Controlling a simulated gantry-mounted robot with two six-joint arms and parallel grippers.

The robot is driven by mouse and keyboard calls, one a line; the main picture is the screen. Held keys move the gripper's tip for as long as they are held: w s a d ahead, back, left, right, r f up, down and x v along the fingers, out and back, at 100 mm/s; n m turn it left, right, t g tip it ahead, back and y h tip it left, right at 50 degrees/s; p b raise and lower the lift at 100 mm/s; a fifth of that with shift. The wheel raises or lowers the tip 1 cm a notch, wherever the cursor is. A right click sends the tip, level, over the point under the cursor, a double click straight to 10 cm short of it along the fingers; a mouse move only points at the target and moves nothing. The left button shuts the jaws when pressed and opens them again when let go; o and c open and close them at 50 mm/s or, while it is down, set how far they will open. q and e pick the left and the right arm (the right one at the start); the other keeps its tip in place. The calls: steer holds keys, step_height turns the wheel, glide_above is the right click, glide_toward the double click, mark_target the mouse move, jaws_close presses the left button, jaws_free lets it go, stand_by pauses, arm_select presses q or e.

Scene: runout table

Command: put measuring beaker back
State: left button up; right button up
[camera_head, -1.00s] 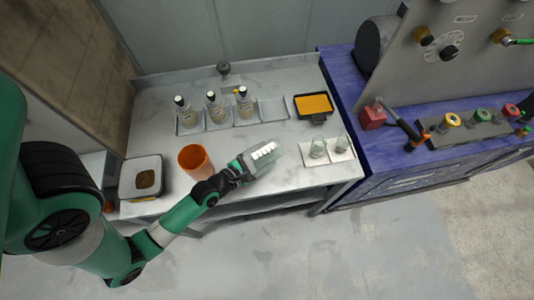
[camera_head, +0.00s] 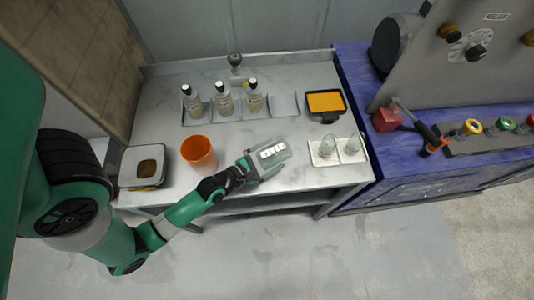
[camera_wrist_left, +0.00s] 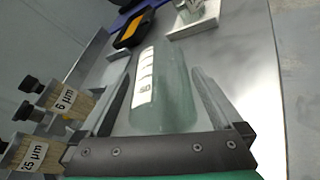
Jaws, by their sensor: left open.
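A clear glass beaker with a white printed label (camera_head: 273,151) is near the front edge of the bench, its long axis running sideways in the head view. It looks laid over on its side. In the left wrist view the beaker (camera_wrist_left: 166,90) sits between the fingers of my left gripper (camera_wrist_left: 163,74), and its label shows "50". My left gripper (camera_head: 262,163) is open around it, one finger on each side; any finger contact is unclear. Two small glass beakers (camera_head: 329,146) stand on white pads (camera_head: 323,158) to the right. My right gripper is not in view.
An orange cup (camera_head: 199,154) stands left of the gripper, beside a scale-like box (camera_head: 142,166). Several labelled bottles (camera_head: 222,100) stand at the back. A black tray with yellow content (camera_head: 325,103) is at back right. A blue bench (camera_head: 370,150) adjoins on the right.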

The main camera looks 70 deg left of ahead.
mark_target(262, 162)
arm_select(q)
steer(key=v, duration=0.6)
steer(key=shift+s, duration=0.25)
steer(key=b+v, duration=0.2)
steer(key=v, duration=0.1)
steer(key=b+v, duration=0.1)
steer(key=b, duration=0.1)
steer(key=shift+s+a+f, duration=0.1)
steer(key=shift+s+f, duration=0.1)
steer(key=shift+s, duration=0.15)
steer(key=shift+s+d+r+b, duration=0.3)
steer(key=shift+d+r+b, duration=0.1)
steer(key=shift+r, duration=0.3)
